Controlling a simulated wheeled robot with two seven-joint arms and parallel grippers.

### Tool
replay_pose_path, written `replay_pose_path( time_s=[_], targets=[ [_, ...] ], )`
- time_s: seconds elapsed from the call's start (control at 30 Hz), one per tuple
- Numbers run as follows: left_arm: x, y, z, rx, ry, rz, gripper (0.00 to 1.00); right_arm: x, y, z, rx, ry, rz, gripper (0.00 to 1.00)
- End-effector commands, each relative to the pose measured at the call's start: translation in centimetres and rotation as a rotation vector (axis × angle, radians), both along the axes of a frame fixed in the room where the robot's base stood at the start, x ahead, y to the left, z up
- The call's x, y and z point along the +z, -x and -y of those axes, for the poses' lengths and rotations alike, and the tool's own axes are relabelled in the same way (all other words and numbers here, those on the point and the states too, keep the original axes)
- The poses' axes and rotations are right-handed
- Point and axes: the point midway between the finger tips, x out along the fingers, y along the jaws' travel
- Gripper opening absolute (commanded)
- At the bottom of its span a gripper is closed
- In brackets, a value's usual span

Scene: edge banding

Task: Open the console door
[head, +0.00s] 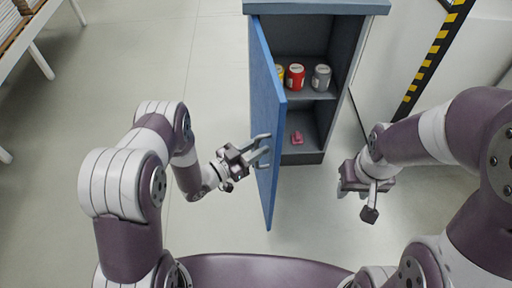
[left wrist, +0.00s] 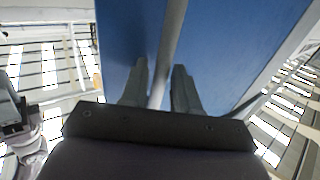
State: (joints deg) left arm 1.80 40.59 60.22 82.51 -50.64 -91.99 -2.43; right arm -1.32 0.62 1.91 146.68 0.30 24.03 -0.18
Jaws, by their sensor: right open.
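The blue console door (head: 267,110) is swung wide open on the left of the grey cabinet and reaches towards me. My left gripper (head: 264,150) is at the door's left face, near its free end. In the left wrist view, a pale handle bar (left wrist: 172,45) runs in front of the blue door panel (left wrist: 215,50). The two fingers (left wrist: 160,85) stand apart on either side of the bar, with a gap showing; whether either touches it is unclear. My right gripper (head: 370,205) is open and empty, low to the right of the cabinet.
Inside the cabinet (head: 318,8), a yellow can (head: 280,73), a red can (head: 295,77) and a grey can (head: 321,78) stand on the shelf. A small pink object (head: 297,138) lies below. A yellow-black striped post (head: 430,62) stands right.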

Motion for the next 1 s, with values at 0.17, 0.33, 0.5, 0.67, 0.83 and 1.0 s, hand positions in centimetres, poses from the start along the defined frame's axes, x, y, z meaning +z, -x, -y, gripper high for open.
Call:
replay_pose_path(
  time_s=[0.17,0.33,0.5,0.67,0.83,1.0],
  targets=[
    [0.0,0.0,0.0,-0.001,0.000,0.001,0.35,0.0,0.0,0.0,0.000,0.000,0.000,0.43],
    [0.0,0.2,-0.2,0.000,0.001,0.001,0.35,0.0,0.0,0.0,0.000,0.000,0.000,0.43],
    [0.0,1.7,-2.1,0.004,0.001,-0.002,0.35,0.2,0.0,0.0,0.000,0.000,0.000,0.43],
    [0.0,4.4,-5.3,0.007,0.001,-0.002,0.35,0.3,0.0,0.0,0.000,0.000,0.000,0.43],
    [0.0,7.0,-8.2,0.006,0.001,0.000,0.35,0.3,0.0,0.0,0.000,0.000,0.000,0.43],
    [0.0,8.2,-9.5,0.000,0.000,0.000,0.35,0.3,0.0,0.0,0.000,0.000,0.000,0.43]
  ],
)
